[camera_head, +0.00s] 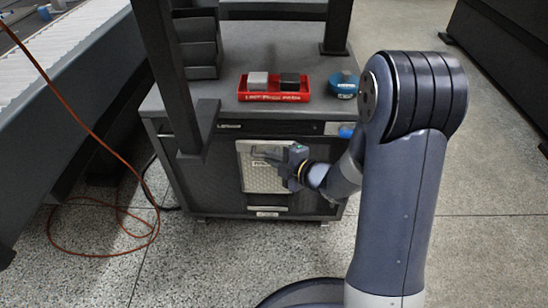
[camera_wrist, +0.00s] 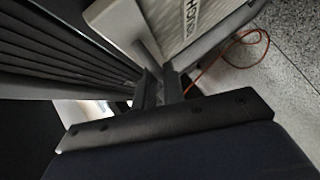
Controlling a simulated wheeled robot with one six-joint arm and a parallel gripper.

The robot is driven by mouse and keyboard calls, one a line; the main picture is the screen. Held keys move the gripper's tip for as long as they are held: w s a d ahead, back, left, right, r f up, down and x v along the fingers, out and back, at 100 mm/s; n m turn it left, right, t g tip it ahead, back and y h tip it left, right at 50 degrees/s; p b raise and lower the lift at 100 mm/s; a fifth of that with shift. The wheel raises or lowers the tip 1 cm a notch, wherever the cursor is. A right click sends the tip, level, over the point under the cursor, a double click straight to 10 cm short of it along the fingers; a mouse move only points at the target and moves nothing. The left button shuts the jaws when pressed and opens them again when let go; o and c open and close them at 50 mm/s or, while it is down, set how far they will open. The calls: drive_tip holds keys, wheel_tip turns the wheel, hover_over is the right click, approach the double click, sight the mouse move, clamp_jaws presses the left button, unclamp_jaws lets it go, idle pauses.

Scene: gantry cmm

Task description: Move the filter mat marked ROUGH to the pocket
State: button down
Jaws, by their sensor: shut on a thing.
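The filter mat (camera_head: 262,178) is a pale, upright panel in front of the dark cabinet's front face. In the wrist view the mat (camera_wrist: 130,22) shows its frame edge and dark lettering, partly cut off and seen at a slant; it seems to be the ROUGH one. My gripper (camera_head: 284,160) reaches in from the right at the mat's upper part. Its fingers (camera_wrist: 160,90) are shut on the mat's edge. Part of the mat is hidden behind my gripper. I cannot clearly identify the pocket; a small pale label (camera_head: 267,214) sits low on the cabinet front.
The cabinet (camera_head: 180,165) has dark slats (camera_wrist: 65,55) close beside my fingers. On its top stand a red tray (camera_head: 272,97) with two blocks and a blue round container (camera_head: 344,85). An orange cable (camera_head: 100,253) loops on the floor at left. Floor in front is clear.

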sight(273, 169)
drive_tip(key=shift+f, duration=0.1)
drive_tip(key=shift+f+b, duration=0.4)
drive_tip(key=shift+b, duration=0.3)
drive_tip(key=shift+f, duration=0.1)
idle(0.3)
drive_tip(key=shift+f+b, duration=0.6)
drive_tip(key=shift+b, duration=0.35)
drive_tip(key=shift+f, duration=0.1)
drive_tip(key=shift+f, duration=0.9)
